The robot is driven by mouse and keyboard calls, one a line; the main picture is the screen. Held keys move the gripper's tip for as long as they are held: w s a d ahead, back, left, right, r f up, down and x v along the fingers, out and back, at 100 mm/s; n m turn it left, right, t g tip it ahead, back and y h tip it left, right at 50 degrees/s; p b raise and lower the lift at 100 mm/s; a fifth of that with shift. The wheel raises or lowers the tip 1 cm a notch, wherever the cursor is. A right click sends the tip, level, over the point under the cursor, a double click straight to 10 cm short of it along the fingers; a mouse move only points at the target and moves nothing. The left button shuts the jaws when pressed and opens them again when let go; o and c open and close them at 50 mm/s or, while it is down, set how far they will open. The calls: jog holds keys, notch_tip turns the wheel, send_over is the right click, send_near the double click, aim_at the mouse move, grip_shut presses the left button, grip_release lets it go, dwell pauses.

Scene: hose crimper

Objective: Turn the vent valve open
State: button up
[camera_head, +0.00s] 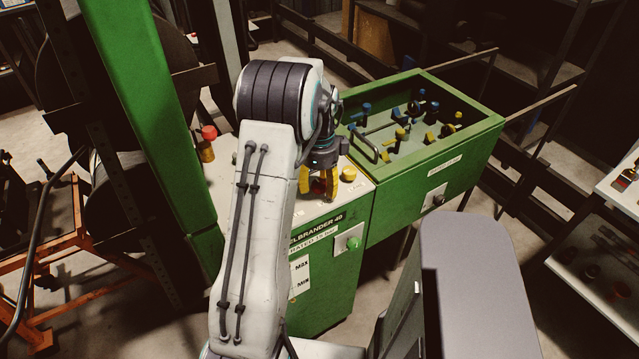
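My gripper (318,187) points down over the top panel of the green machine (330,280). Its two yellow fingers are apart, with a small dark red part (318,187) showing between them; I cannot tell whether they touch it. A yellow knob (349,173) stands just right of the fingers. A green knob (354,243) is on the machine's front face. Several blue and yellow valve handles (401,134) sit in the open green box (440,170) at the right. I cannot tell which part is the vent valve. My arm hides part of the panel.
A red button (209,132) stands at the panel's left, beside a green post (150,110). An orange frame (45,260) is at the far left. A white shelf (620,190) with small items is at the right. Dark rails run behind the box.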

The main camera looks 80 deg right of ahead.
aim_at(320, 183)
jog(key=shift+o, duration=0.8)
jog(key=shift+r, duration=0.1)
notch_tip(320, 183, up, 12)
dwell(0.6)
jog(key=shift+s, duration=0.1)
